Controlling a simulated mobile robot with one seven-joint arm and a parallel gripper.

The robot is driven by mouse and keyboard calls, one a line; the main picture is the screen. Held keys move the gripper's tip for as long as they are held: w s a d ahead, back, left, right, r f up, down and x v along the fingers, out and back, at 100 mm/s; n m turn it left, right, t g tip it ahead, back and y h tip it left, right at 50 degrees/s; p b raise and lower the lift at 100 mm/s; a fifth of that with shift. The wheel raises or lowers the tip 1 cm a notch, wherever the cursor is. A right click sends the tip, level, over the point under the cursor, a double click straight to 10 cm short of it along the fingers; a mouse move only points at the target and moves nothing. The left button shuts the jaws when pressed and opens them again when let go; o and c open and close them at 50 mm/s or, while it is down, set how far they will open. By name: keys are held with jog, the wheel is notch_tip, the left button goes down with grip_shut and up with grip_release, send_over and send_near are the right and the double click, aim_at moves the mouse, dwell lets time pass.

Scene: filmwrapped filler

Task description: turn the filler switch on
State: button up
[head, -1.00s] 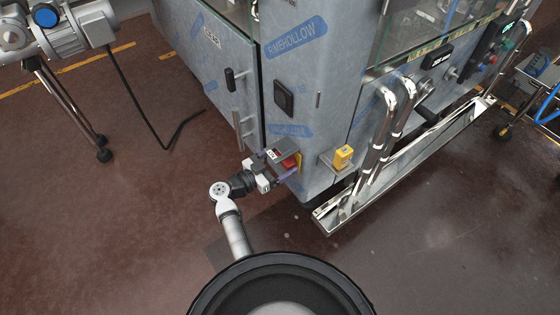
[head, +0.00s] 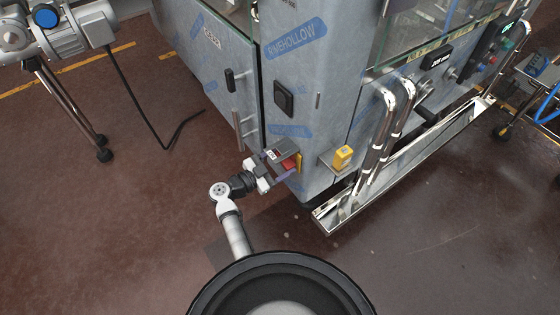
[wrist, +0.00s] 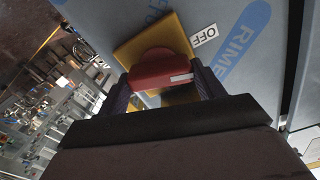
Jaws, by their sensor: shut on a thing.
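The filler switch is a red handle (wrist: 162,68) on a yellow plate (wrist: 128,50), fixed to the lower corner of the film-wrapped filler (head: 300,75). In the wrist view the red handle lies between my two fingers, one at each end of it. An OFF label (wrist: 204,35) shows beside the plate's upper right corner. In the head view the red handle (head: 291,162) is partly covered by my gripper (head: 279,166). My gripper is shut on the handle. Part of the plate is hidden behind the handle and fingers.
A yellow box (head: 343,157) on a small bracket and bent steel pipes (head: 385,125) stand right of the switch. A door handle (head: 238,130) is just above my gripper. A motor unit (head: 65,35) on legs stands at upper left. The floor (head: 100,220) at left is clear.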

jog(key=m, duration=0.4)
jog(key=shift+f+m+b, duration=0.1)
jog(key=shift+m+b, duration=0.2)
jog(key=shift+b, duration=0.1)
jog(key=shift+s+m+b, duration=0.1)
jog(key=shift+m+b, duration=0.55)
jog(key=shift+m, duration=1.15)
jog(key=o, duration=1)
jog(key=shift+c, duration=0.2)
jog(key=shift+a+r, duration=0.15)
jog(key=shift+r, duration=0.05)
